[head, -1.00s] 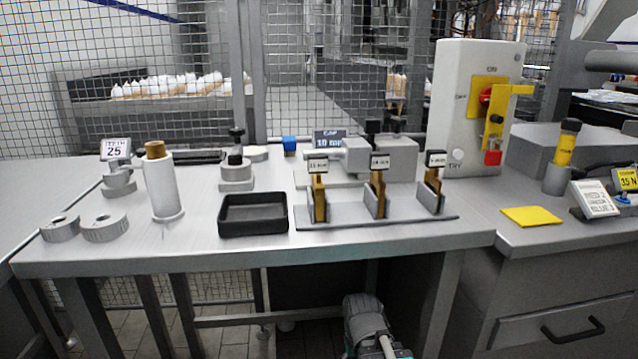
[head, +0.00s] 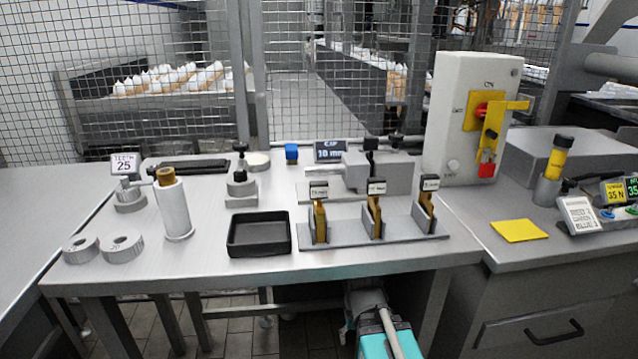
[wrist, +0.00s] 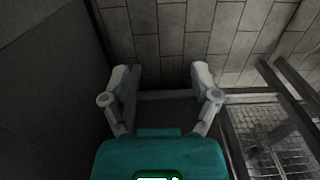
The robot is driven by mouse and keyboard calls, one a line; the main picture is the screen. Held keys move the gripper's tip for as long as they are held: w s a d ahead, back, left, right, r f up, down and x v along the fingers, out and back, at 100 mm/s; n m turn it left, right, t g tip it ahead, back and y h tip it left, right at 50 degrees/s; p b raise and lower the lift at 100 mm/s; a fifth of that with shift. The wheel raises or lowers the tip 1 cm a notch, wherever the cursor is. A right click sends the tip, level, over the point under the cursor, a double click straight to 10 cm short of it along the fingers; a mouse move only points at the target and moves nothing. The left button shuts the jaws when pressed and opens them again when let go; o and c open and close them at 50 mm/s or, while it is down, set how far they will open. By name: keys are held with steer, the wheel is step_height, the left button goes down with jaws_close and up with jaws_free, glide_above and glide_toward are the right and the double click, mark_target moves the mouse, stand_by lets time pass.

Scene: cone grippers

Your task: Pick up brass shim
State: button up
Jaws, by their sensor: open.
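Several upright brass shims stand in slots of a grey rack on the steel bench in the head view: a left one (head: 320,222), a middle one (head: 374,216) and a right one (head: 425,212). Each has a small dark label on top, too small to read surely. The grey rack (head: 345,240) sits near the bench's front edge. My gripper (wrist: 163,80) is open and empty in the wrist view, with floor tiles beyond its fingers. It is apart from the shims. In the head view my teal arm part shows below the front edge; the fingers cannot be made out there.
A black tray (head: 259,250) lies left of the rack. A clamp-like grey block (head: 385,178) stands behind it, and a switch box (head: 470,125) behind right. A pale cylinder with a brass top (head: 173,210) and grey rings (head: 122,245) stand left. A yellow pad (head: 519,231) lies right.

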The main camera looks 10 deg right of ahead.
steer(key=shift+r+p, duration=1.25)
steer(key=shift+r, duration=0.65)
